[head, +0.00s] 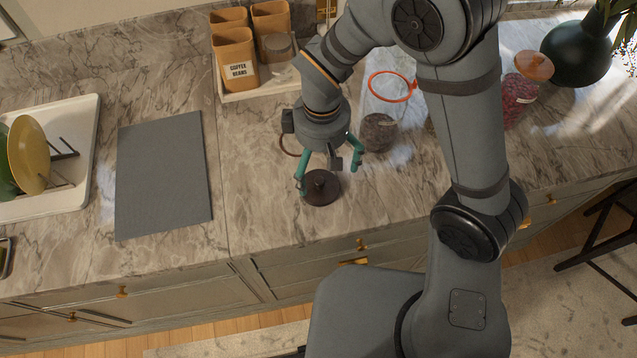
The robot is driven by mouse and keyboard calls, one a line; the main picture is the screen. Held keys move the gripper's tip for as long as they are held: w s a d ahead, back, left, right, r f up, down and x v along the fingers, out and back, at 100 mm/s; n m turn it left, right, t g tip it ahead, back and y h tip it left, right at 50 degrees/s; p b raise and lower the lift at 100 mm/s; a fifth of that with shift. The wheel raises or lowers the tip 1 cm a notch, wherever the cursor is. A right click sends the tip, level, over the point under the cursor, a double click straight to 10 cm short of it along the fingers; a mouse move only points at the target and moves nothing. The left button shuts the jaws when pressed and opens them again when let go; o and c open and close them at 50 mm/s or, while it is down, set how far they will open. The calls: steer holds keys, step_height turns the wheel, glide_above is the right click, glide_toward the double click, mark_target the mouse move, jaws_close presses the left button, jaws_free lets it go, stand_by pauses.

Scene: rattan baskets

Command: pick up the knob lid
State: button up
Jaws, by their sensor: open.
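The knob lid (322,194) is a dark brown round disc with a small knob in its middle. It lies on the marble counter near the front edge, in the middle of the head view. My gripper (329,182) points down over the lid with its green fingers open. One finger is at the lid's left side and the other is to the upper right of it. Whether the fingers touch the lid cannot be told.
A jar with dark contents (378,132) stands just behind and right of my gripper. A tray (262,90) with several canisters is at the back. A grey mat (163,176) lies to the left, beside a white dish rack (84,150). A dark green vase (578,52) stands at the back right.

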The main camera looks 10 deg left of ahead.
mark_target(319, 180)
steer(key=shift+f, duration=0.95)
steer(key=shift+s+f+p, duration=0.2)
steer(key=shift+f+p, duration=0.2)
steer(key=shift+f, duration=0.15)
steer(key=shift+s+a+f+p, duration=0.15)
steer(key=shift+f+p, duration=0.4)
steer(key=shift+f, duration=1.55)
steer(key=c, duration=0.3)
steer(key=c, duration=1)
steer(key=shift+r, duration=0.15)
